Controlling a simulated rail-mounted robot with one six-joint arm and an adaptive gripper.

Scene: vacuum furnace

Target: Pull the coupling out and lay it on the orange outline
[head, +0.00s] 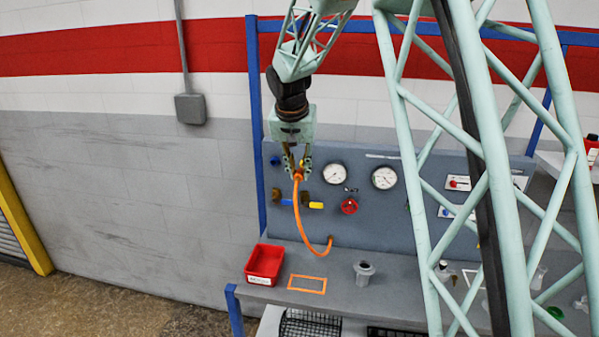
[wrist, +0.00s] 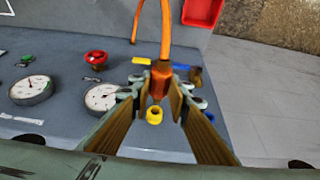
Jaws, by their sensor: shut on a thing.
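My gripper (head: 298,172) is shut on the orange coupling (wrist: 161,82) in front of the grey gauge panel. In the wrist view the coupling sits between the tips of my gripper (wrist: 161,90). An orange hose (head: 308,222) hangs from the coupling and curves down to the foot of the panel. A yellow ring-shaped fitting (wrist: 154,115) shows just beyond the coupling's end; I cannot tell whether the two touch. The orange outline (head: 307,284) is a bare rectangle on the grey bench, below and slightly right of my gripper.
A red bin (head: 265,264) stands left of the outline, and a grey flanged cup (head: 364,271) stands right of it. Small items lie at the bench's right.

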